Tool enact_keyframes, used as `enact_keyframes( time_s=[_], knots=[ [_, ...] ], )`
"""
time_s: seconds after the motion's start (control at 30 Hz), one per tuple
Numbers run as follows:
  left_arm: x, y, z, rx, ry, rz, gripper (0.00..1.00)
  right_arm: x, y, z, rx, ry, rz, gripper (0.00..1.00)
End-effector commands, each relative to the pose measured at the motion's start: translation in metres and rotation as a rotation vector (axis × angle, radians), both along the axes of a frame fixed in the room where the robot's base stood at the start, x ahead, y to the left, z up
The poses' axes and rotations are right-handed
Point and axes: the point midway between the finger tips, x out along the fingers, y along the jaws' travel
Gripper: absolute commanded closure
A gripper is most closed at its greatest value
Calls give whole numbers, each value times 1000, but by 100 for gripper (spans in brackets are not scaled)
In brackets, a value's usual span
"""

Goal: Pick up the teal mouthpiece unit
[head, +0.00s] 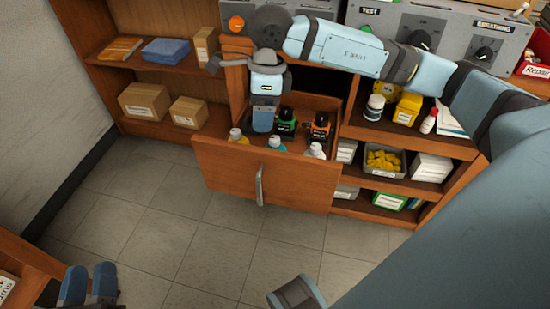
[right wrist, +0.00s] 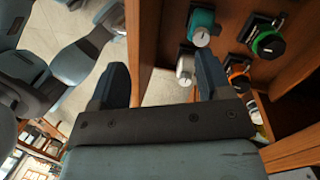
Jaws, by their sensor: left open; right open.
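In the open drawer (head: 225,172) stand a black and green unit (head: 286,122) and a black and orange unit (head: 320,125). Both also show in the right wrist view, green (right wrist: 267,45) and orange (right wrist: 238,75). My right gripper (head: 263,128) points down at the drawer, left of the green unit, open and empty. My left gripper (head: 90,278) is open at the bottom left.
Shelves right of the drawer hold a grey bin of yellow parts (head: 384,172). A grey testbench (head: 435,30) is on top. The floor (head: 180,220) is clear.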

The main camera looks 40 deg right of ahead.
Motion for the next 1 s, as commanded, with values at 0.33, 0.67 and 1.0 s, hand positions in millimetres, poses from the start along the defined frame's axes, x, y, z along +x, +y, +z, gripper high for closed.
enact_keyframes(
  time_s=[0.33, 0.67, 1.0],
  knots=[
    [-4, -4, -1, -41, -53, -22, 57, 12, -42, -25, -194, -67, -37, 28],
    [-2, -6, -21, -14, 9, -41, 57, 12, -41, -78, -190, -67, -37, 28],
    [0, -8, -47, 19, 76, -62, 57, 18, -46, -116, -190, -67, -37, 28]
  ],
)
